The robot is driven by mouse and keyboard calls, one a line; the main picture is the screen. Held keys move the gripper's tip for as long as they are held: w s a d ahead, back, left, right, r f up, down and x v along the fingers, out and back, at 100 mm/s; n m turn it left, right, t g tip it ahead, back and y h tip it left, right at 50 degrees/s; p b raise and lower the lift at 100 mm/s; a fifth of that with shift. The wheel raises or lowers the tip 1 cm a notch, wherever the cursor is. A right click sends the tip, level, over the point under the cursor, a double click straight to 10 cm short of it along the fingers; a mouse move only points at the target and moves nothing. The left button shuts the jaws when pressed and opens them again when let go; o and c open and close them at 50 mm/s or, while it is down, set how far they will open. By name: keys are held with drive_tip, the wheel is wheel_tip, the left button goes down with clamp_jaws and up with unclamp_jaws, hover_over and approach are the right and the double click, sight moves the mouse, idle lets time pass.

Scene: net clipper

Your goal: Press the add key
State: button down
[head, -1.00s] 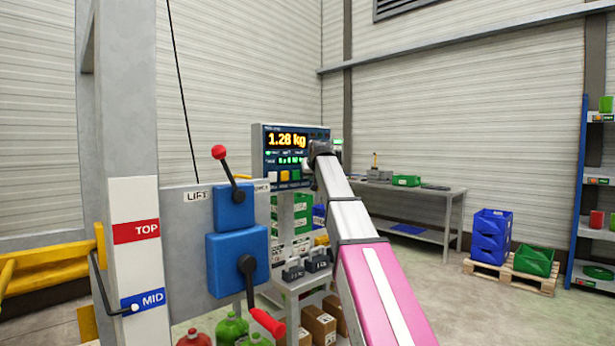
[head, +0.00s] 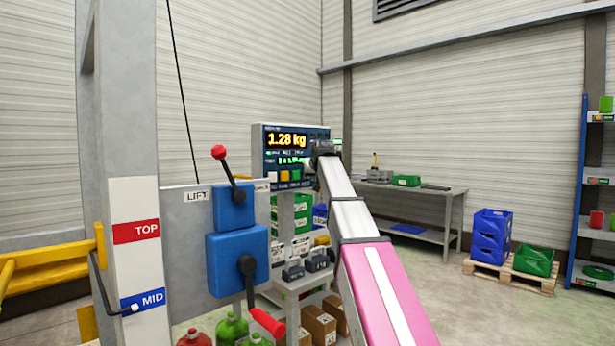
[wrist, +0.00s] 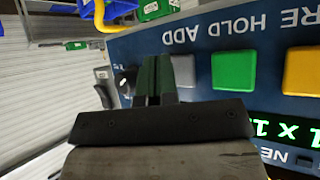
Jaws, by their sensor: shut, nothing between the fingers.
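The scale's dark blue panel (head: 262,158) stands beyond the lift post in the head view, its display reading 1.28 kg. In the wrist view its keys show upside down: a yellow key (wrist: 304,70), a green key (wrist: 233,70) under HOLD, and a grey-blue add key (wrist: 184,70) by the ADD label. My gripper (wrist: 157,62) is shut and empty. Its fingertips are beside the add key and partly overlap it in the wrist view; I cannot tell whether they touch. In the head view my gripper (head: 316,152) covers the panel's right part.
A blue lift box (head: 235,262) with red-knobbed levers stands left of my arm. A grey workbench (head: 420,188), blue crates (head: 491,237) and a blue shelf are to the right. Open floor lies between.

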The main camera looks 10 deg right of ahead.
idle(0.3)
drive_tip(key=shift+s+d, duration=0.75)
drive_tip(key=shift+s, duration=0.3)
drive_tip(key=shift+s+d, duration=0.75)
drive_tip(key=shift+s, duration=0.25)
